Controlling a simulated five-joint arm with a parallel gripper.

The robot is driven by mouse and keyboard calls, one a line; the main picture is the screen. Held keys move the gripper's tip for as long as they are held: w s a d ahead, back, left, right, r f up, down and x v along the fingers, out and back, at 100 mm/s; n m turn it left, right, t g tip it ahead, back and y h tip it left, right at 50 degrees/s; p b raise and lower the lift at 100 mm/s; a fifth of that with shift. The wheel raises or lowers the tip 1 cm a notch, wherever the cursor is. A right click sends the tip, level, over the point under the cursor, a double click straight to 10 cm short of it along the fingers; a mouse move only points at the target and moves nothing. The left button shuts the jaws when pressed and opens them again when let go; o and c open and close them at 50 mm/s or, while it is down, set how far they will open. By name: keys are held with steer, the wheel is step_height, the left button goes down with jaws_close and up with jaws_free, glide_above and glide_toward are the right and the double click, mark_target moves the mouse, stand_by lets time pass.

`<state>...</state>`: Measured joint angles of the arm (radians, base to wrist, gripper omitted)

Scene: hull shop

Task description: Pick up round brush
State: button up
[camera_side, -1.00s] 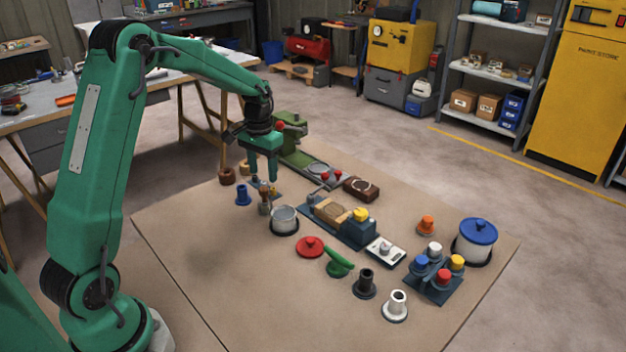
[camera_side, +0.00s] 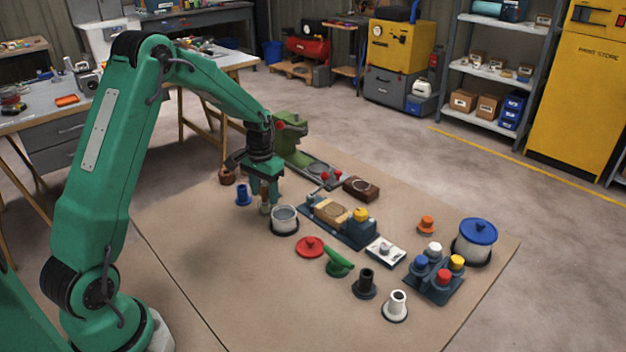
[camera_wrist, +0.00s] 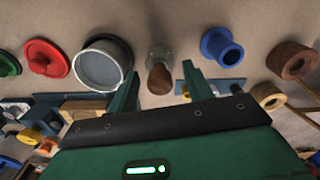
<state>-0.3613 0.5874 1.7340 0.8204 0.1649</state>
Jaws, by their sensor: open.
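The round brush (camera_side: 265,208) stands upright on the brown mat, left of the grey pot (camera_side: 285,219). In the wrist view its brown wooden knob (camera_wrist: 159,79) and pale grey foot show near the middle. My gripper (camera_side: 264,196) is low over the brush, which mostly hides its upper part in the side view. In the wrist view my open gripper (camera_wrist: 160,77) has one finger on each side of the knob, with a gap showing on both sides. I cannot tell whether the fingertips are level with the knob.
A blue flanged piece (camera_side: 243,195) stands close on the left and a brown ring (camera_side: 227,176) is behind it. The blue-grey fixture (camera_side: 350,230) with a wooden block is to the right. A red lid (camera_side: 310,246) lies in front. The mat's front left is bare.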

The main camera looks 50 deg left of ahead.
mark_target(265, 189)
steer(key=shift+f, duration=0.2)
stand_by(0.3)
steer(key=c, duration=1.1)
steer(key=shift+r, duration=0.15)
steer(key=shift+r, duration=0.55)
steer(key=r, duration=0.3)
steer(key=shift+d+r, duration=0.1)
steer(key=shift+d, duration=0.1)
steer(key=s+d+r, duration=0.2)
steer(key=d+r, duration=0.4)
steer(key=d, duration=0.5)
steer(key=shift+r, duration=0.25)
